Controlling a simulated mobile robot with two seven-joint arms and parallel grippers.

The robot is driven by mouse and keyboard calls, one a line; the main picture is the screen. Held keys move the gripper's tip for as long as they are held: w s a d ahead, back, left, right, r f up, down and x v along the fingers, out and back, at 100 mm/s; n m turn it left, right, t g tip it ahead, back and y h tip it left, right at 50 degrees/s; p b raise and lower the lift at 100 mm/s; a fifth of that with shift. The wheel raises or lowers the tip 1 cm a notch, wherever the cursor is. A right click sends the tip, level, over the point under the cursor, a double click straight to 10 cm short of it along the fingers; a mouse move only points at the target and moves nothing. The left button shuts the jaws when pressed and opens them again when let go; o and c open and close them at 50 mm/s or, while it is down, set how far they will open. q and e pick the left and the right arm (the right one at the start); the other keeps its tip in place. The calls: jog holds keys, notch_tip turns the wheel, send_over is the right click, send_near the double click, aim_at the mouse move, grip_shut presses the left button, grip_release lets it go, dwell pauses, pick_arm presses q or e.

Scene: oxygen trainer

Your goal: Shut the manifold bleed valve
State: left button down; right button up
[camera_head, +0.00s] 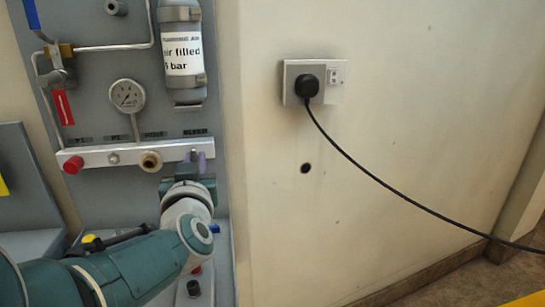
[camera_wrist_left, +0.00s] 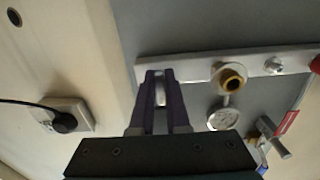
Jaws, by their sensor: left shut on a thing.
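The silver manifold bar (camera_head: 122,153) runs across the grey panel in the head view, and it also shows in the wrist view (camera_wrist_left: 198,73). A small label sits above its right end. My left gripper (camera_head: 201,157) reaches up to that end. Its purple fingers (camera_wrist_left: 161,80) are shut on a small pale metal part, the manifold bleed valve (camera_wrist_left: 160,93), at the bar's end. The fingers hide most of the valve, so I cannot tell how far it is turned. My right gripper is out of view.
Along the bar are a brass fitting (camera_head: 150,161) and a red knob (camera_head: 73,165). A pressure gauge (camera_head: 127,95) and a grey labelled cylinder (camera_head: 183,60) are above. To the right, a wall socket (camera_head: 333,77) holds a black plug (camera_head: 307,86) with a trailing cable.

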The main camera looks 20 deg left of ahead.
pick_arm(q)
jog(key=c, duration=0.9)
grip_release()
jog(key=p+v, duration=0.6)
jog(key=v, duration=0.4)
jog(key=shift+a, duration=0.1)
